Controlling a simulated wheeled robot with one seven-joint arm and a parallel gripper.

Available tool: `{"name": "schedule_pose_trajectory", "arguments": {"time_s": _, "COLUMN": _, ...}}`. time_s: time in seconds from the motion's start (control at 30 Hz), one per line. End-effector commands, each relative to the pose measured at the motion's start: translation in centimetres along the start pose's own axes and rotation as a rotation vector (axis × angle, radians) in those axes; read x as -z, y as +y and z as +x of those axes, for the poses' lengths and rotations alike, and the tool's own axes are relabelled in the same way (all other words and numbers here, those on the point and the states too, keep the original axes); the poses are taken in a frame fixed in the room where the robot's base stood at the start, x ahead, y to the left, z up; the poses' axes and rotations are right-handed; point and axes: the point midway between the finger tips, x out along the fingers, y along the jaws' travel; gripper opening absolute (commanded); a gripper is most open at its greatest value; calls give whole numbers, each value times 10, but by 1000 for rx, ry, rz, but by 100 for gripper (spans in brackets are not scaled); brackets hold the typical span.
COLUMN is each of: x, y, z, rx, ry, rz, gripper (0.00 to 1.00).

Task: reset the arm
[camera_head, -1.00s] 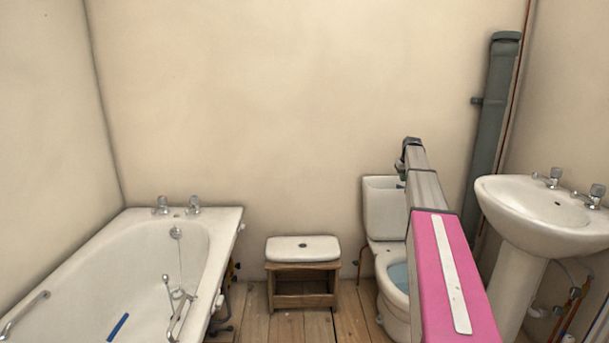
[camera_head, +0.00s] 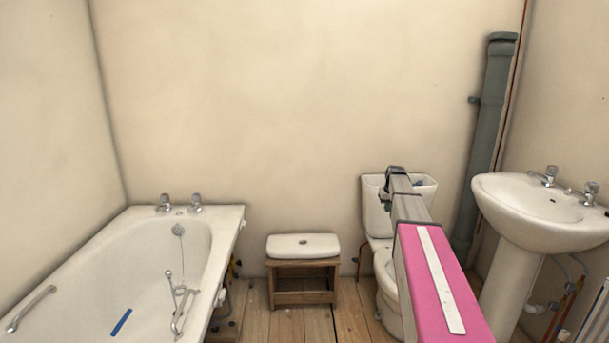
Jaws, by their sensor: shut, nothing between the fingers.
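My arm reaches forward from the lower right, with a pink link (camera_head: 440,280) and grey links beyond it. My gripper (camera_head: 395,171) is the small dark part at the arm's far end, in front of the toilet cistern in the picture. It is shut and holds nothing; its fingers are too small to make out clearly. The arm hides part of the toilet.
The toilet cistern (camera_head: 374,211) is open on top. A white lid (camera_head: 303,246) rests on a wooden stool (camera_head: 303,269). A bathtub (camera_head: 75,267) stands at left, a pedestal basin (camera_head: 535,234) at right. A grey pipe (camera_head: 489,125) rises behind.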

Motion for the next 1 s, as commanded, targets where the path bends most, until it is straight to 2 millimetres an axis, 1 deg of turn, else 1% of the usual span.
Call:
{"name": "schedule_pose_trajectory", "arguments": {"time_s": 0.03, "x": -32, "y": -18, "z": 8, "rx": 3, "ry": -14, "rz": -1, "gripper": 0}}
{"name": "schedule_pose_trajectory", "arguments": {"time_s": 0.07, "x": -47, "y": -27, "z": 14, "rx": 4, "ry": -23, "rz": 1, "gripper": 0}}
{"name": "schedule_pose_trajectory", "arguments": {"time_s": 0.1, "x": -69, "y": -41, "z": 20, "rx": 6, "ry": -34, "rz": 2, "gripper": 0}}
{"name": "schedule_pose_trajectory", "arguments": {"time_s": 0.17, "x": -103, "y": -60, "z": 31, "rx": 8, "ry": -53, "rz": 5, "gripper": 0}}
{"name": "schedule_pose_trajectory", "arguments": {"time_s": 0.2, "x": -125, "y": -72, "z": 37, "rx": 8, "ry": -65, "rz": 6, "gripper": 0}}
{"name": "schedule_pose_trajectory", "arguments": {"time_s": 0.27, "x": -159, "y": -90, "z": 45, "rx": 8, "ry": -84, "rz": 8, "gripper": 0}}
{"name": "schedule_pose_trajectory", "arguments": {"time_s": 0.3, "x": -183, "y": -102, "z": 50, "rx": 8, "ry": -98, "rz": 9, "gripper": 0}}
{"name": "schedule_pose_trajectory", "arguments": {"time_s": 0.37, "x": -218, "y": -118, "z": 55, "rx": 8, "ry": -116, "rz": 11, "gripper": 0}}
{"name": "schedule_pose_trajectory", "arguments": {"time_s": 0.4, "x": -242, "y": -129, "z": 58, "rx": 7, "ry": -128, "rz": 12, "gripper": 0}}
{"name": "schedule_pose_trajectory", "arguments": {"time_s": 0.47, "x": -277, "y": -144, "z": 61, "rx": 6, "ry": -148, "rz": 14, "gripper": 0}}
{"name": "schedule_pose_trajectory", "arguments": {"time_s": 0.5, "x": -300, "y": -152, "z": 61, "rx": 5, "ry": -159, "rz": 15, "gripper": 0}}
{"name": "schedule_pose_trajectory", "arguments": {"time_s": 0.6, "x": -348, "y": -170, "z": 62, "rx": 0, "ry": -186, "rz": 17, "gripper": 0}}
{"name": "schedule_pose_trajectory", "arguments": {"time_s": 0.7, "x": -383, "y": -181, "z": 61, "rx": -4, "ry": -205, "rz": 19, "gripper": 0}}
{"name": "schedule_pose_trajectory", "arguments": {"time_s": 0.8, "x": -403, "y": -187, "z": 61, "rx": -7, "ry": -217, "rz": 20, "gripper": 0}}
{"name": "schedule_pose_trajectory", "arguments": {"time_s": 0.9, "x": -409, "y": -189, "z": 61, "rx": -9, "ry": -221, "rz": 21, "gripper": 0}}
{"name": "schedule_pose_trajectory", "arguments": {"time_s": 1.0, "x": -409, "y": -190, "z": 62, "rx": -9, "ry": -221, "rz": 22, "gripper": 0}}
